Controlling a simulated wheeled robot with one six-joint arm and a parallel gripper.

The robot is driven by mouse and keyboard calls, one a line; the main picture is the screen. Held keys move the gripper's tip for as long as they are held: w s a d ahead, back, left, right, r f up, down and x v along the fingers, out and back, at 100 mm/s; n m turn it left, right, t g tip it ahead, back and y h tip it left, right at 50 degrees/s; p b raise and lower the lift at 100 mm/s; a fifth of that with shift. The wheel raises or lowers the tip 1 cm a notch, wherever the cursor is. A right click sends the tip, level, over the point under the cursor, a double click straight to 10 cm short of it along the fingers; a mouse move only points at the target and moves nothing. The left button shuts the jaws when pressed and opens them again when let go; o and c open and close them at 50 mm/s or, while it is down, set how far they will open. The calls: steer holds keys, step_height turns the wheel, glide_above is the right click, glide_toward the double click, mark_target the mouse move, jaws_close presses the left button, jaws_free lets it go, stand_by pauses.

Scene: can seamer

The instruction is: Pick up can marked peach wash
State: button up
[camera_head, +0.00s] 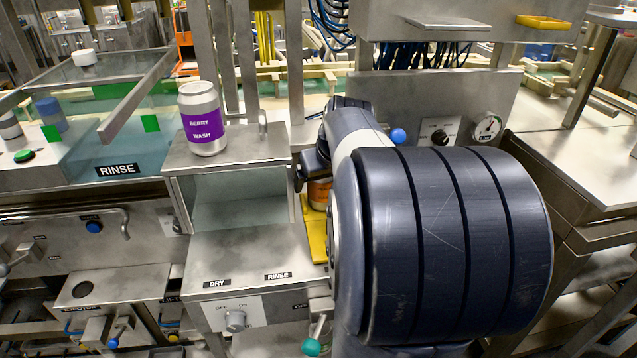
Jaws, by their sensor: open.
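A can with an orange band (319,194) stands on a yellow pad (316,238), just right of the open-fronted metal box. My arm hides most of it, and no lettering on it can be read. My gripper (311,168) is at the upper part of this can, open, with a dark finger on its left side. The other finger and any contact with the can are hidden by my arm. Another can (203,120), silver with a purple "BERRY WASH" label, stands upright on top of the metal box.
The metal box (228,160) stands close left of my gripper. A panel with a blue knob (398,136), a black switch and a gauge (487,126) is behind my arm. A teal-ended lever (312,347) is at the front. A rinse basin (120,150) is at left.

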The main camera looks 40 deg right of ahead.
steer(key=shift+c, duration=0.3)
steer(key=c, duration=1.2)
